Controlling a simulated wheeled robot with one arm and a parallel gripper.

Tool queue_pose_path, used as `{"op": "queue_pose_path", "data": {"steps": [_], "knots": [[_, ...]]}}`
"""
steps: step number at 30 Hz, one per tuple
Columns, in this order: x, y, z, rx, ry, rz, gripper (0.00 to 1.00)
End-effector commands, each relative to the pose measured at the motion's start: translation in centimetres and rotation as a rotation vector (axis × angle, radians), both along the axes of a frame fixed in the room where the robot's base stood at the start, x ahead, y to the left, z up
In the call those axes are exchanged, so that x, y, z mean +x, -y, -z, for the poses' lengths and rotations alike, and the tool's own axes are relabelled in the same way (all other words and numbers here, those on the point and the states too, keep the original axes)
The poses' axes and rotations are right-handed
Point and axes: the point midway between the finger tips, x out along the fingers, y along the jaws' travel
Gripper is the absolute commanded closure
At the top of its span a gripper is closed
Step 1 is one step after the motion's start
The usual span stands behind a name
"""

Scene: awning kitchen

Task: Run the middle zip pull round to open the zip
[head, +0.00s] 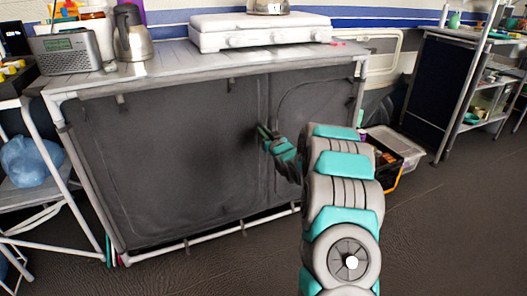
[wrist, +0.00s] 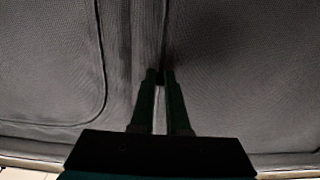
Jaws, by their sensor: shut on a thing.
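The dark grey fabric front of the camp kitchen unit (head: 170,160) fills the middle of the head view and has a zip line on each panel. Its fabric also fills the wrist view (wrist: 230,60), with a curved zip line (wrist: 102,60) at the left. My gripper (head: 263,132) is against the fabric near the middle upright, between the two panels. In the wrist view my gripper (wrist: 160,76) has its fingertips close together on a small dark thing, which seems to be the middle zip pull. The fingers hide most of the pull.
A black crate (head: 392,150) and a clear box stand on the floor at the right. Open floor lies in front.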

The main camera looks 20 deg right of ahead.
Motion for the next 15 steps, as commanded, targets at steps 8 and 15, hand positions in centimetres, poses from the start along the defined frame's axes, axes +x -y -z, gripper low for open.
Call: {"op": "queue_pose_path", "data": {"steps": [8, 15], "knots": [[0.0, 0.0, -9.8, -0.003, 0.005, 0.001, 1.0], [0.0, 0.1, -14.4, -0.001, 0.004, 0.001, 1.0]]}}
